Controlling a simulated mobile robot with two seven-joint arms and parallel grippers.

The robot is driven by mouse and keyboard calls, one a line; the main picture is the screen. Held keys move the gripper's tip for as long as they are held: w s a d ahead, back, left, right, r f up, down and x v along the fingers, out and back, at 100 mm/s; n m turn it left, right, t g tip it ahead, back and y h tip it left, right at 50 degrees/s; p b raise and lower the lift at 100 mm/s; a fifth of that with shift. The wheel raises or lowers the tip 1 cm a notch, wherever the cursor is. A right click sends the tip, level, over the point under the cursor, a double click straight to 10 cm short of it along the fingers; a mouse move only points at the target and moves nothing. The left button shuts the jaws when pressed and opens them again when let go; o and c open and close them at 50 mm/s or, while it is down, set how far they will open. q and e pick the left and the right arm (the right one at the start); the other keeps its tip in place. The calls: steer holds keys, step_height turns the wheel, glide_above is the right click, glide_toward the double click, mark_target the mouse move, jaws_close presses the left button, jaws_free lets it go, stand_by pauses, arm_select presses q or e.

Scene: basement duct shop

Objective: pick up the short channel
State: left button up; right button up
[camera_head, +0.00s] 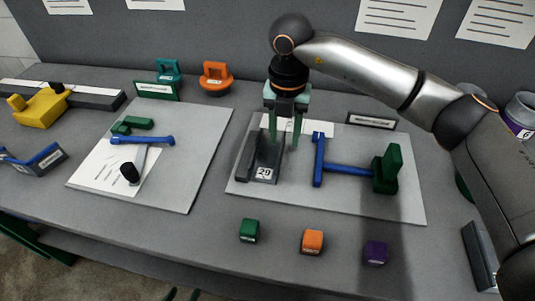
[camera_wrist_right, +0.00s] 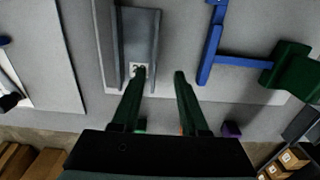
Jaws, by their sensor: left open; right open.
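The short channel (camera_head: 262,162) is a dark grey U-shaped piece with a white "20" label on its near end. It lies open side up on the right grey board (camera_head: 400,210). My right gripper (camera_head: 284,140) is open and empty, pointing down over the channel's right side. In the right wrist view the channel (camera_wrist_right: 140,35) runs away from me. One fingertip of the right gripper (camera_wrist_right: 160,73) overlaps its labelled end, the other is right of it over bare board. I cannot tell their height. Two green tips at the bottom edge look like my left gripper (camera_head: 182,294), open.
A blue T-shaped bar (camera_head: 345,170) with a green block (camera_head: 386,170) lies right of the channel. Green (camera_head: 249,230), orange (camera_head: 312,242) and purple (camera_head: 376,252) cubes stand along the front. The left board (camera_head: 190,170) holds a mallet-like tool (camera_head: 142,142) and green piece.

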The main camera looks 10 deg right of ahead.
mark_target(280, 153)
steer(key=f, duration=0.6)
steer(key=shift+w+a+f+p, duration=0.3)
steer(key=shift+a, duration=0.05)
jaws_close()
steer(key=shift+r, duration=0.1)
stand_by(1.0)
